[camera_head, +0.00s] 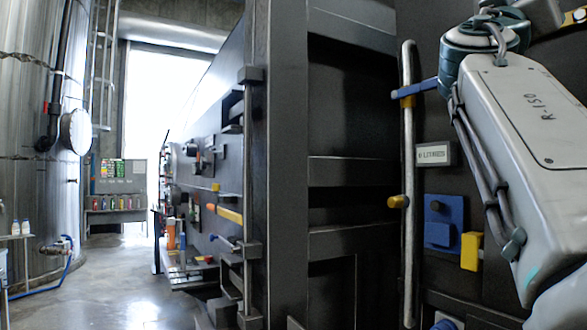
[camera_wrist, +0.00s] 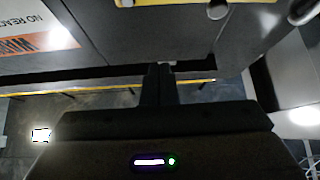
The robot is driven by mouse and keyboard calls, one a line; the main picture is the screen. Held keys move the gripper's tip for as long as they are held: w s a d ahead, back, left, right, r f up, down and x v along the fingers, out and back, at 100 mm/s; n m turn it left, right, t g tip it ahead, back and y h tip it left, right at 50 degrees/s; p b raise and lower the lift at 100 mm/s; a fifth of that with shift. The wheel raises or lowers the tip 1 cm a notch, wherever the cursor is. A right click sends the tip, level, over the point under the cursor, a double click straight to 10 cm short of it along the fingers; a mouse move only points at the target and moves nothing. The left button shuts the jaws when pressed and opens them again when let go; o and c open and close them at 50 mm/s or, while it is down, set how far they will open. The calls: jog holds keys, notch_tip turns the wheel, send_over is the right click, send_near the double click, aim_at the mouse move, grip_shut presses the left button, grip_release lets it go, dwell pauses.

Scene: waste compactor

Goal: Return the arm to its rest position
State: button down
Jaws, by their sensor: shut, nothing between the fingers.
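My gripper (camera_wrist: 158,72) shows in the wrist view, its two dark fingers together and pointing up the picture with nothing between them. A dark machine panel (camera_wrist: 160,38) is beyond the fingertips; I cannot tell the exact gap. In the head view my pale grey arm link, marked R-150, slants down the right side in front of the dark compactor (camera_head: 350,110). My gripper is out of the head view.
A vertical metal handle bar (camera_head: 408,180) with yellow and blue fittings stands just left of my arm. A blue bracket (camera_head: 444,222) and yellow block (camera_head: 471,251) sit beside the arm. A metal tank (camera_head: 30,110) is far left. The floor (camera_head: 110,280) between is clear.

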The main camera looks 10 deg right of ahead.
jog(key=w+a+f+n+t+y+p, duration=0.1)
jog(key=w+f+n+y+p, duration=0.15)
jog(key=w+f+y, duration=0.55)
jog(key=w+a+f+n+t+y+p, duration=0.15)
jog(key=w+f+n, duration=0.35)
jog(key=f, duration=0.7)
jog(key=w+a+f+g+y+p, duration=0.1)
jog(key=a+f+y, duration=0.1)
jog(key=f, duration=0.3)
jog(key=w+a+f+y+p, duration=0.1)
jog(key=a+f+y+p, duration=0.15)
jog(key=f, duration=0.35)
jog(key=s+a+f+n+g+y+p, duration=0.1)
jog(key=s+a+f+g+y, duration=0.1)
jog(key=s+a+f, duration=0.3)
jog(key=s+a+f+n+g+y+p, duration=0.2)
jog(key=a+f, duration=0.5)
jog(key=f, duration=0.7)
jog(key=s+a+f+n+g+y+p, duration=0.2)
jog(key=s+a+f+y, duration=0.3)
jog(key=s+f, duration=0.3)
notch_tip(320, 180, down, 2)
jog(key=shift+a+f+g+y, duration=0.25)
jog(key=shift+a+g+y, duration=0.05)
jog(key=shift+a+g, duration=0.55)
jog(key=shift+d, duration=0.1)
